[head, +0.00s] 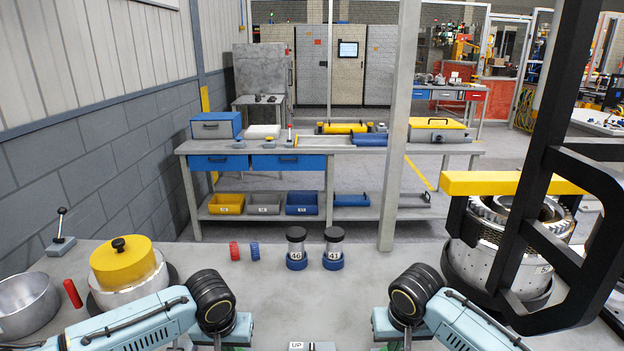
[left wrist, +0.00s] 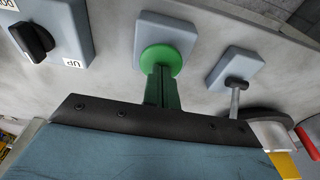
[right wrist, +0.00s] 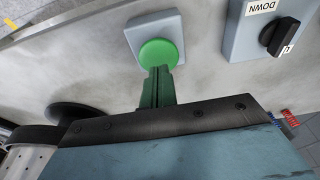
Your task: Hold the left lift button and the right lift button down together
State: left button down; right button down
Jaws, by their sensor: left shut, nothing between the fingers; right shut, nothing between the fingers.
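The left lift button (left wrist: 160,57) is a round green cap on a grey box in the left wrist view. My left gripper (left wrist: 162,72) is shut and empty, its green fingertips at the cap's near edge, seemingly touching it. The right lift button (right wrist: 158,51) is a like green cap on a grey box in the right wrist view. My right gripper (right wrist: 159,73) is shut and empty, its fingertips also against the cap's near edge. I cannot tell how far either cap is pressed. In the head view both grippers are mostly cut off at the bottom edge.
A selector box (head: 311,347) with a black knob sits between the buttons. A small lever box (left wrist: 236,68) is beside the left button. A yellow-capped part (head: 122,262) stands left, a clutch drum (head: 487,257) in a black frame right. Cylinders 46 (head: 296,250) and 41 (head: 333,250) stand mid-table.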

pick_arm(q)
jog(key=shift+f, duration=0.65)
jog(key=shift+s+f, duration=0.1)
pick_arm(e)
jog(key=shift+f, duration=0.1)
dwell(0.3)
pick_arm(q)
jog(key=shift+s+f, duration=0.1)
pick_arm(e)
jog(key=shift+s+f, duration=0.1)
jog(key=shift+f, duration=1.2)
pick_arm(q)
jog(key=shift+s, duration=0.1)
pick_arm(e)
jog(key=shift+s+f, duration=0.15)
jog(key=shift+f, duration=0.15)
dwell(2.1)
pick_arm(q)
jog(key=shift+w+r, duration=0.2)
jog(key=shift+r, duration=3.5)
